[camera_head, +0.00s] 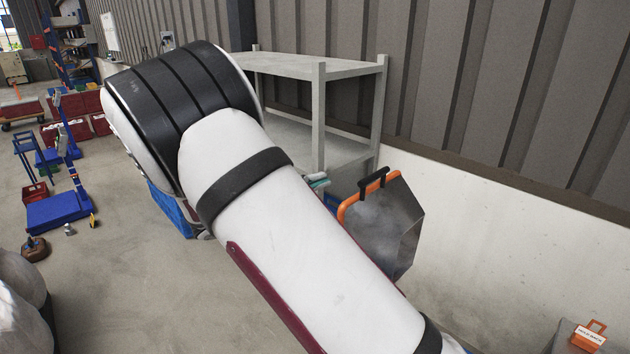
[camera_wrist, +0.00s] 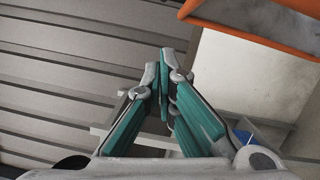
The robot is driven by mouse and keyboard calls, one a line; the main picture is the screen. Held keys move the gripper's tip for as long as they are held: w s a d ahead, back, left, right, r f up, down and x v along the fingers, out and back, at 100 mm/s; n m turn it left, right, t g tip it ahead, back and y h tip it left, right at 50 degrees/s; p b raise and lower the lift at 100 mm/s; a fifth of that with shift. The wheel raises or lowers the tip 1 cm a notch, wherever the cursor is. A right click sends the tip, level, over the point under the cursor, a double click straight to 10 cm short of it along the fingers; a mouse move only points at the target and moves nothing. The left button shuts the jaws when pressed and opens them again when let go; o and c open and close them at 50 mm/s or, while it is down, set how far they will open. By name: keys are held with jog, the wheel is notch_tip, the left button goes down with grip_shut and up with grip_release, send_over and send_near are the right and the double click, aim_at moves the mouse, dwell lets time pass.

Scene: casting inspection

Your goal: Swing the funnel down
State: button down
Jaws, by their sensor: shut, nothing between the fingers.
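The funnel (camera_head: 390,228) is a grey sheet-metal piece with an orange rim and a black handle (camera_head: 373,182) on its upper edge. It stands tilted beside the pale wall, right of my arm, which hides its lower left part. In the wrist view, an orange bar (camera_wrist: 255,38), which looks like the funnel's rim, crosses the upper right corner. My gripper (camera_wrist: 166,62) is shut and empty, with its teal fingers together. In the head view, only a small teal part of my gripper (camera_head: 318,182) shows past my arm, left of the handle. The fingertips look apart from the orange rim.
A grey metal shelf (camera_head: 318,130) stands against the ribbed wall behind my gripper. An orange labelled tag (camera_head: 590,337) sits at the lower right. Blue carts (camera_head: 60,212) and red bins (camera_head: 68,132) stand far left. Bare floor (camera_head: 130,275) lies left of my arm.

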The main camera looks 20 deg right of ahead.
jog(key=s+d+r+p, duration=0.1)
jog(key=s+d+p, duration=0.1)
jog(key=d, duration=0.6)
jog(key=shift+s, duration=0.4)
jog(key=shift+s+r+p, duration=0.1)
jog(key=shift+r+p, duration=0.05)
jog(key=shift+p, duration=0.15)
